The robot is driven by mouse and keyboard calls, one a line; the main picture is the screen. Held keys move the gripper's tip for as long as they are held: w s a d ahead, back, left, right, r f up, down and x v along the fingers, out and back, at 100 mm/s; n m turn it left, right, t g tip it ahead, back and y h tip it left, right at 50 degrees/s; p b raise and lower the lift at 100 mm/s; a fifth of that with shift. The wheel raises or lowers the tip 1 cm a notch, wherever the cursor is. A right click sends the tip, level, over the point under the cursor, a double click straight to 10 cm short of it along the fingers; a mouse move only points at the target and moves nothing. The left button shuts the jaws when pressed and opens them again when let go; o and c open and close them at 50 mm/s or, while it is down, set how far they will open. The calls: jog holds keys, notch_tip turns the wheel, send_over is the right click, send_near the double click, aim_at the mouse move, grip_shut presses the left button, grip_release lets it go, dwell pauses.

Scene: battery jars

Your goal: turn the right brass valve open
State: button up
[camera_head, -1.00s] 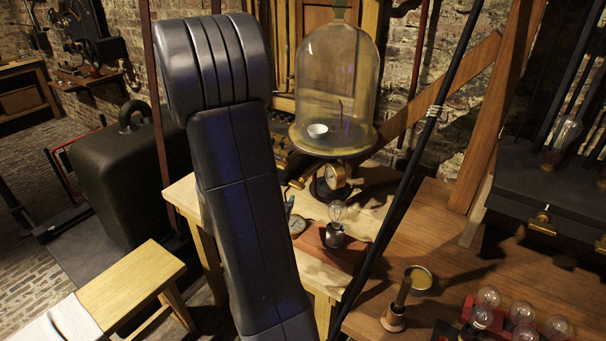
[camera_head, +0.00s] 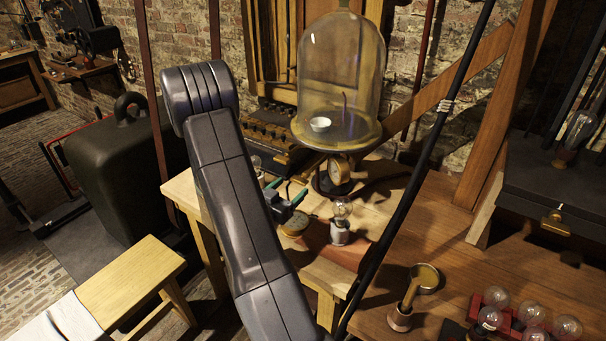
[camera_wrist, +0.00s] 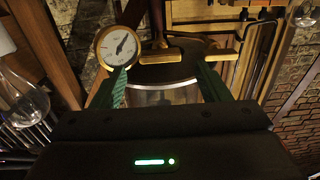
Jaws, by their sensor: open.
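The glass bell jar (camera_head: 340,75) stands on a round plate with a brass gauge (camera_head: 338,170) below it. The wrist view appears upside down and shows the gauge (camera_wrist: 118,46) at left. Two brass valve handles lie crosswise beside it. The one nearer the gauge, seemingly the right brass valve (camera_wrist: 160,58), is between my fingertips in that view. The other brass handle (camera_wrist: 218,50) is by the fingertip at picture right. My gripper (camera_head: 288,191), with green fingers (camera_wrist: 163,68), is open below and left of the gauge. Contact with a valve cannot be seen.
A bulb in a holder (camera_head: 341,222) stands close to the right of my gripper on the wooden table. A brass disc-topped piece (camera_head: 425,278) and a red rack of bulbs (camera_head: 515,325) sit at front right. A dark slanted pole (camera_head: 412,185) crosses the view.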

aim_at(297, 182)
jog(key=p+x, duration=0.1)
jog(key=x, duration=0.6)
jog(key=shift+w+d, duration=0.1)
jog(key=shift+w, duration=0.15)
jog(key=c, duration=1)
